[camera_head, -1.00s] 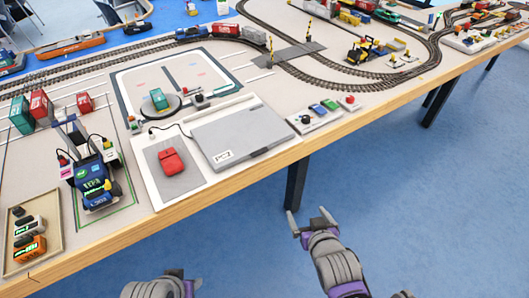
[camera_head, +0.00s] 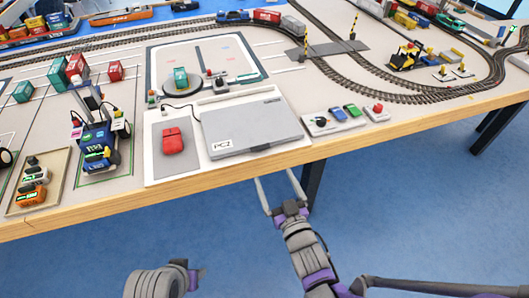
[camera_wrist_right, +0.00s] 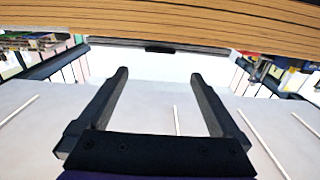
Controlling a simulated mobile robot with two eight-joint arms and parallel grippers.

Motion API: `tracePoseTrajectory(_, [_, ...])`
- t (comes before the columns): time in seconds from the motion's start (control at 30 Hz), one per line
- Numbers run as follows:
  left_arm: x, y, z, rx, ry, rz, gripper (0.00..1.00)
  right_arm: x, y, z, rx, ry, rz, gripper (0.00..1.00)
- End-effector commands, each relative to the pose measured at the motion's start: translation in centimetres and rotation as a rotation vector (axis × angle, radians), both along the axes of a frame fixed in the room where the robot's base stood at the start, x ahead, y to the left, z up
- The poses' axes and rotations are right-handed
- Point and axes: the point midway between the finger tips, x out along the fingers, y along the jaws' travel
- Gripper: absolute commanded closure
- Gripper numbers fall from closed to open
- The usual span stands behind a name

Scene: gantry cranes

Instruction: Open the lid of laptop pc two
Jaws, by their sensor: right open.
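The grey laptop (camera_head: 255,122), labelled PC2, lies on a white board at the table's front edge with its lid shut. My right gripper (camera_head: 275,178) is in front of and below the table edge, short of the laptop. Its two fingers are spread with nothing between them; they also show open in the right wrist view (camera_wrist_right: 158,75).
The wooden table edge (camera_head: 220,187) runs between my right gripper and the laptop; it also crosses the top of the right wrist view (camera_wrist_right: 160,20). A red mouse (camera_head: 173,141) lies left of the laptop. A small control panel (camera_head: 335,118) stands to its right.

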Motion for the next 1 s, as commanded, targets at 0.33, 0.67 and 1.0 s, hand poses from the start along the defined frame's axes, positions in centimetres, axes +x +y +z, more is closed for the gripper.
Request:
tracePoseTrajectory(0.33, [0.0, 0.0, -0.1, 0.0, 0.0, 0.0, 0.5, 5.6, 1.8, -0.1, 0.001, 0.003, -0.001, 0.0])
tracePoseTrajectory(0.67, [0.0, 0.0, -0.3, 0.0, 0.001, 0.0, 0.5, 9.6, 3.1, 0.0, 0.0, 0.002, -0.001, 0.0])
tracePoseTrajectory(1.0, [0.0, 0.0, -0.4, 0.0, 0.001, 0.0, 0.5, 9.9, 3.2, 0.0, 0.0, 0.002, -0.001, 0.0])
